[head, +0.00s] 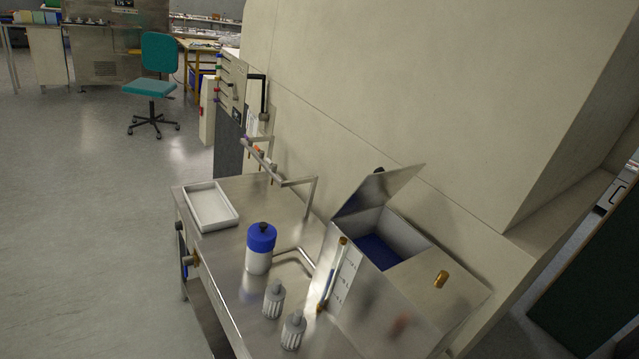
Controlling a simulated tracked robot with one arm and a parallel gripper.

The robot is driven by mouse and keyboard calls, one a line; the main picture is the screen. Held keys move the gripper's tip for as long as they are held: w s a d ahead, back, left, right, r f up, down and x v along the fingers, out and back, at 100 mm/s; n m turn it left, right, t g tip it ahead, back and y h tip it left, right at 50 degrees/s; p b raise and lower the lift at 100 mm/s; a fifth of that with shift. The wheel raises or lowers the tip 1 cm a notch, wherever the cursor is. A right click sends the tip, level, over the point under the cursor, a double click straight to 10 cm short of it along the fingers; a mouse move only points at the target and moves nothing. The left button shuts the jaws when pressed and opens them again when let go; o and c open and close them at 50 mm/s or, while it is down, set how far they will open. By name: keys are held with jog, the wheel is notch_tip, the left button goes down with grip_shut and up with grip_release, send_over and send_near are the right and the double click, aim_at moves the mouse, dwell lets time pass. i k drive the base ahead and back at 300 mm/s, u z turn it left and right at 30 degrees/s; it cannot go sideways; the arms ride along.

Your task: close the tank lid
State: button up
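The tank (447,318) is a steel box at the lower right, on the steel bench against the beige wall. Its lid (378,192) stands open, tilted up at the tank's far side, with a dark knob showing behind its upper edge. Through the opening I see blue contents (377,251) inside. A brass-coloured knob (441,279) sits on the tank's top, to the right of the opening. My gripper is not in view.
On the steel bench (282,203) stand a white tray (212,206), a blue-topped white container (259,249) and two grey ribbed knobs (274,299). A bent metal rail (288,182) rises behind them. A teal chair (153,68) stands far off; the floor at left is clear.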

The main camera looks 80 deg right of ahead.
aim_at(377, 189)
jog(key=u, duration=0.5)
jog(key=i, duration=2.65)
jog(key=z, duration=4.1)
jog(key=i, duration=0.9)
jog(key=z, duration=0.15)
